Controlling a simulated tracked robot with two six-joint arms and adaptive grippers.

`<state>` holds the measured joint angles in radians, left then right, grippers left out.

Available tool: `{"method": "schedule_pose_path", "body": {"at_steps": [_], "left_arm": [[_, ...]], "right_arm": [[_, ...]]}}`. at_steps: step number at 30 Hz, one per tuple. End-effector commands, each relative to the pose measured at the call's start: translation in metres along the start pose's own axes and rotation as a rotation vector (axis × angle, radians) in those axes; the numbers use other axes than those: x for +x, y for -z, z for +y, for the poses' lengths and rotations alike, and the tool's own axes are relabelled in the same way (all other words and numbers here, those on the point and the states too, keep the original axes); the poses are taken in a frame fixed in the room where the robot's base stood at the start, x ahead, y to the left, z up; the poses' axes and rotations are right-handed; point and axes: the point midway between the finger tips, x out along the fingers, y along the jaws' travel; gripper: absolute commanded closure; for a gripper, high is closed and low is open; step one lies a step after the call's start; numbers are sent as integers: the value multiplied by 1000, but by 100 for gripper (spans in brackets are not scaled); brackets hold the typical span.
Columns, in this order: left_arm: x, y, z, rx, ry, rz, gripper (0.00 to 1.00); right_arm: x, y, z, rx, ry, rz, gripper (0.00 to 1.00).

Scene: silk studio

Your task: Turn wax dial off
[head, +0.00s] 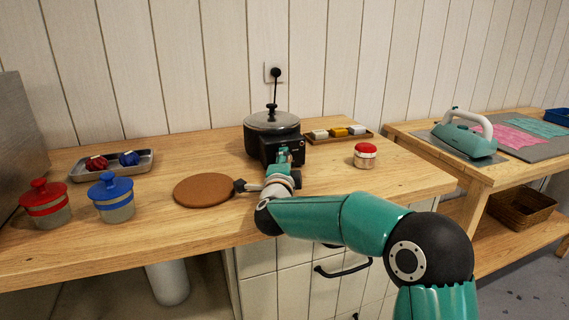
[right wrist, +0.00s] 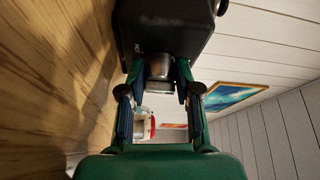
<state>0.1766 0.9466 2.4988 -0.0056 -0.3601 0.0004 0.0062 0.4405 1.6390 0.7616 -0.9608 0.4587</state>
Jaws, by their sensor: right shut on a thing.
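The wax pot (head: 272,123), with a lidded metal top and a black base (head: 312,140), stands at the back middle of the wooden worktop. My right gripper (head: 287,158) is at the front of the base. In the right wrist view the gripper (right wrist: 159,80) has its two fingers around a round metallic dial (right wrist: 160,66) on the front of the black base (right wrist: 165,28), and it is shut on that dial. In the head view the dial is hidden behind the gripper. The dial's setting cannot be read. My left gripper is not in view.
A brown round mat (head: 204,189) lies left of my arm. A red-lidded jar (head: 365,156) stands to the right. Red (head: 45,204) and blue (head: 111,198) lidded pots and a metal tray (head: 140,172) are at left.

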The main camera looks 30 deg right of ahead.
Motion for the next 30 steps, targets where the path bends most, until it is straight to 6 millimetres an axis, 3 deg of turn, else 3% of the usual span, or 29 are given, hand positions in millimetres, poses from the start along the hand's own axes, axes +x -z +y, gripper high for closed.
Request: {"method": "schedule_pose_path", "body": {"at_steps": [5,6,10,22,30], "left_arm": [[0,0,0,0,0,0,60],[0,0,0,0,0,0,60],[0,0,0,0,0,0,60],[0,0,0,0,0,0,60],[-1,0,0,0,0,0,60]], "right_arm": [[-1,-3,5,-3,-10,-8,100],[-1,-3,5,-3,-10,-9,66],[-1,-3,4,-2,-9,-7,44],[0,0,-4,2,-5,-2,43],[1,7,-51,6,7,-1,43]]}}
